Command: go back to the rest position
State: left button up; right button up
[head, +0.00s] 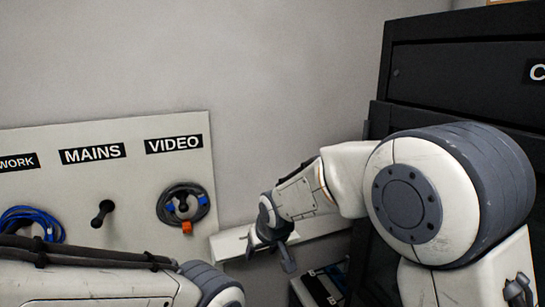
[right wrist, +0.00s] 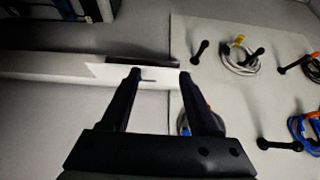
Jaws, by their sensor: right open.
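My right gripper (head: 270,258) is in the middle of the head view, left of the black cabinet and just right of the pegboard. In the right wrist view its two fingers (right wrist: 160,76) stand apart with nothing held between them. A pale ledge with a white sheet or plate lies behind the fingertips; I cannot tell whether they touch it. My left arm crosses the lower left of the head view, and its gripper is out of frame. On the pegboard (head: 140,185), a grey cable (head: 183,205) with an orange plug hangs under VIDEO and a blue cable (head: 30,222) hangs at the left.
The peg (head: 103,212) under MAINS is bare. The pale ledge (head: 320,222) runs between the pegboard and the black cabinet (head: 460,85). A dark box-like object (head: 322,284) sits below my right forearm. The wall above the board is clear.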

jog(key=s+d+f+n+g+b, duration=0.1)
jog(key=s+f+b, duration=0.3)
jog(key=s, duration=0.6)
jog(key=s+d+f+n+g+b, duration=0.1)
jog(key=s+d+f+g+b, duration=0.1)
jog(key=s, duration=0.9)
jog(key=s+d+f+g+h+b, duration=0.1)
jog(key=s+d+f+b, duration=0.3)
jog(key=s, duration=0.7)
notch_tip(320, 180, down, 2)
jog(key=shift+d+f+n+g+b, duration=0.15)
jog(key=shift+d+n+g+b, duration=0.25)
jog(key=shift+g+b, duration=0.4)
jog(key=shift+c, duration=0.9)
jog(key=shift+a, duration=0.15)
